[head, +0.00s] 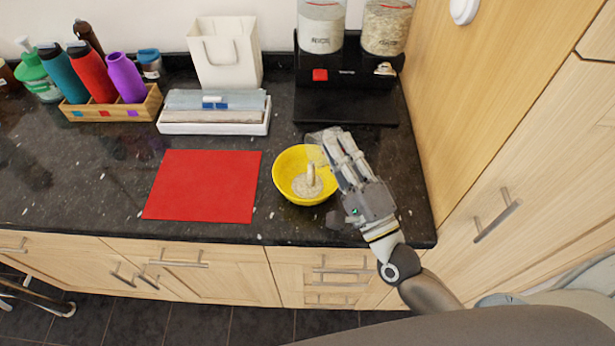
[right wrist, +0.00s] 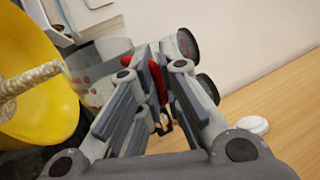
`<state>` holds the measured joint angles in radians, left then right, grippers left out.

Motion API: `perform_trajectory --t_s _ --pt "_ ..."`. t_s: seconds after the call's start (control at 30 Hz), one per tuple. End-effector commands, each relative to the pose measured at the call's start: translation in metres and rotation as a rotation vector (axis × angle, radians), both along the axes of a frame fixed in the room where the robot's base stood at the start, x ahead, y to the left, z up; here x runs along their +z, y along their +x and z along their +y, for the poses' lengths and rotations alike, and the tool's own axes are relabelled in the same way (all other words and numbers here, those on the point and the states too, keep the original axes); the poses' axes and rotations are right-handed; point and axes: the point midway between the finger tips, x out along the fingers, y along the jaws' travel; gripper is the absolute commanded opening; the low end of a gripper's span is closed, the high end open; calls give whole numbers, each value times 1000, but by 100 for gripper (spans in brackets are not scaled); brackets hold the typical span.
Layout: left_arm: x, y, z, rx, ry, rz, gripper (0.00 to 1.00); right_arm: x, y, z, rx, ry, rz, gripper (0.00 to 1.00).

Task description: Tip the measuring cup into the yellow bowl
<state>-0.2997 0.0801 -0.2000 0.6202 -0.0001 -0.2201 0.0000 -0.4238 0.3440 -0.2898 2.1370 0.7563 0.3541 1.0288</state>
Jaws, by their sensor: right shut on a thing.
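The yellow bowl (head: 283,184) stands on the dark granite counter, just right of the red mat. A clear measuring cup (head: 318,140) is tilted over the bowl's upper right rim. My right gripper (head: 338,143) is shut on the cup, its fingers partly covering it. A pale stream of grains (head: 310,174) runs down into the bowl, where a small heap of grains lies. In the right wrist view the cup (right wrist: 92,72) shows red marks, and the stream (right wrist: 30,78) falls in front of the yellow bowl (right wrist: 55,112). My left gripper is out of view.
The red mat (head: 203,187) lies left of the bowl. Behind stand a black dispenser stand (head: 345,107) with grain jars, a white tray (head: 213,128) and a wooden bottle box (head: 110,112). A tall wooden cabinet (head: 490,80) closes the right side.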

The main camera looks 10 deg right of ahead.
Motion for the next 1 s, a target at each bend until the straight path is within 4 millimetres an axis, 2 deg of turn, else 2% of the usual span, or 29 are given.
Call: perform_trajectory --t_s 0.57,1.0 --pt "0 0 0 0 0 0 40 0 0 2 1 -21 -6 0" --pt "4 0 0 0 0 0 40 -1 -2 11 0 -138 -35 0"
